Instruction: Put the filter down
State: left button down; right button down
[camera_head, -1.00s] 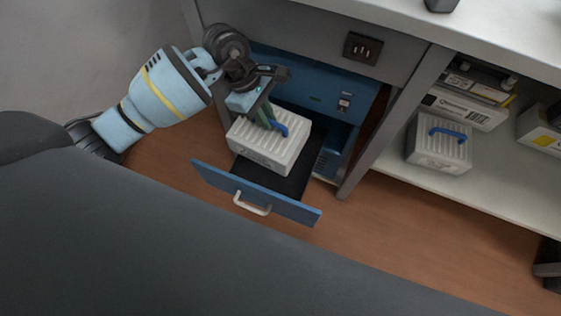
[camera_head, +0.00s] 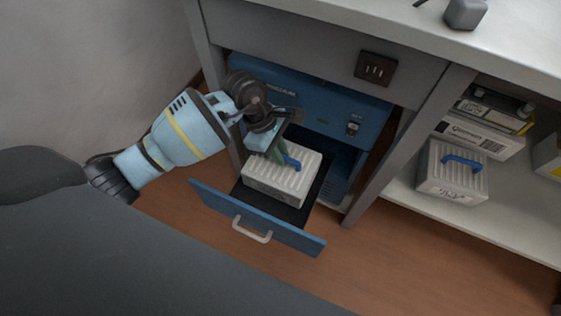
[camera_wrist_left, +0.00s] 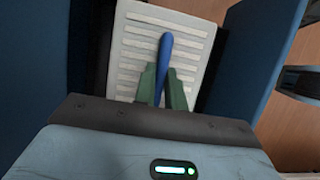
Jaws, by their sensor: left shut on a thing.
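The filter (camera_head: 268,187) is a white ribbed box with a blue handle (camera_head: 290,162). It is in the pulled-out blue drawer (camera_head: 219,206), over the dark tray floor; I cannot tell for sure whether its base touches that floor. My left gripper (camera_head: 281,157) reaches down from above and is shut on the handle. In the left wrist view, the green fingertips (camera_wrist_left: 162,80) pinch the blue handle, with the ribbed top of the filter (camera_wrist_left: 130,50) beyond. The filter's underside is hidden. My right gripper is not in view.
The blue cabinet (camera_head: 310,105) stands behind the drawer, under a grey counter. A grey post (camera_head: 405,150) stands to the right. On the white shelf (camera_head: 500,215), a similar ribbed box with a blue handle (camera_head: 452,182) sits near other cartons (camera_head: 478,135). Wooden floor lies in front.

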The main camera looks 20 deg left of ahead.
pick_arm(q)
jog(key=shift+f+b, duration=0.75)
jog(key=shift+f, duration=1.6)
jog(key=shift+f, duration=0.2)
jog(key=c, duration=1.5)
grip_release()
jog(key=shift+o, duration=0.2)
jog(key=shift+r, duration=0.25)
jog(key=p+v, duration=0.3)
jog(key=v, duration=0.8)
jog(key=shift+a+r, duration=0.2)
jog(key=shift+r, duration=0.15)
